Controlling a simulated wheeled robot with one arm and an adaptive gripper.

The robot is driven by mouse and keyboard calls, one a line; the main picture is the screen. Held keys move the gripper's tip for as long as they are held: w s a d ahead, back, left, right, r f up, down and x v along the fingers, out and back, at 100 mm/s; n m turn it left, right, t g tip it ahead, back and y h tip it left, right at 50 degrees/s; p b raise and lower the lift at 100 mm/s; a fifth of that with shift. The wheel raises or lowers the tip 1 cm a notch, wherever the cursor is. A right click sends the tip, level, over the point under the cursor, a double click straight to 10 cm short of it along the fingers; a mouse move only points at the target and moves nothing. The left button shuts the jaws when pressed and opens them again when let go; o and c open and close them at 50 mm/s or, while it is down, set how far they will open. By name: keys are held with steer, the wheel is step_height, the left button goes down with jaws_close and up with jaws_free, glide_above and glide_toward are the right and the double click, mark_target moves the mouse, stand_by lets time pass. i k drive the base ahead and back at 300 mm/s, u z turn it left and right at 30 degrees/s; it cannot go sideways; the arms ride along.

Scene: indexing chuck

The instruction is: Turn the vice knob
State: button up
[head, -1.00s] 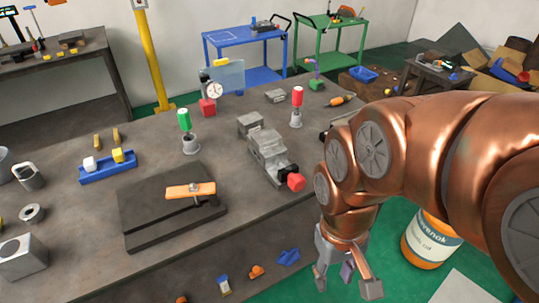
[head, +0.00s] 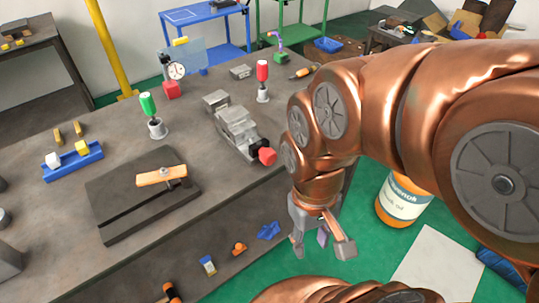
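The grey vice (head: 237,130) sits on the workbench near its right edge. Its red knob (head: 267,156) is at the vice's front end, facing the bench's front edge. My gripper (head: 322,250) hangs below and to the right of the knob in the picture, off the bench edge and apart from the knob. Its two fingers are spread, with nothing held between them. My arm comes in from the right.
On the workbench (head: 60,218) are a black plate (head: 110,205) with an orange bar (head: 161,176), a green-handled tool (head: 149,106), a red-handled tool (head: 262,72) and a blue block holder (head: 73,163). An orange drum (head: 396,207) stands on the green floor at right.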

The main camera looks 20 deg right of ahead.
mark_target(267, 156)
steer(key=k, duration=0.8)
steer(key=u, duration=0.65)
